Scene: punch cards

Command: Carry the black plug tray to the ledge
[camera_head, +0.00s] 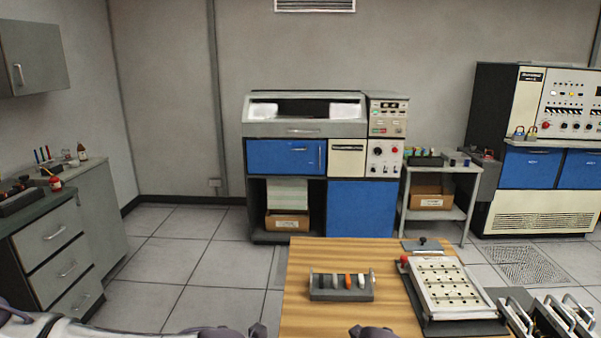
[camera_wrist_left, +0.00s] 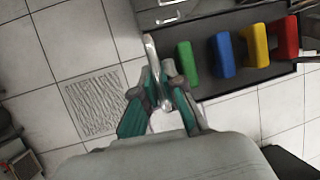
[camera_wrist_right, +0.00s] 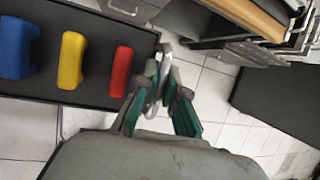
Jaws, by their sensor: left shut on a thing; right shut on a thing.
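The black plug tray shows in the left wrist view (camera_wrist_left: 212,88) and the right wrist view (camera_wrist_right: 100,98). It carries a green plug (camera_wrist_left: 187,62), a blue plug (camera_wrist_left: 225,55), a yellow plug (camera_wrist_left: 254,45) and a red plug (camera_wrist_right: 121,71). My left gripper (camera_wrist_left: 162,85) is shut on the metal handle at one end. My right gripper (camera_wrist_right: 164,82) is shut on the handle at the other end. Floor tiles show below the tray in both wrist views. In the head view the held tray is out of sight. I cannot tell which surface is the ledge.
A wooden table (camera_head: 385,262) stands ahead, with a small plug rack (camera_head: 341,295), a white punched panel (camera_head: 447,288) and handled trays at its right. A white cart (camera_head: 439,216), blue-doored machine (camera_head: 360,208) and console (camera_head: 545,200) stand behind. Open floor (camera_head: 185,255) lies left.

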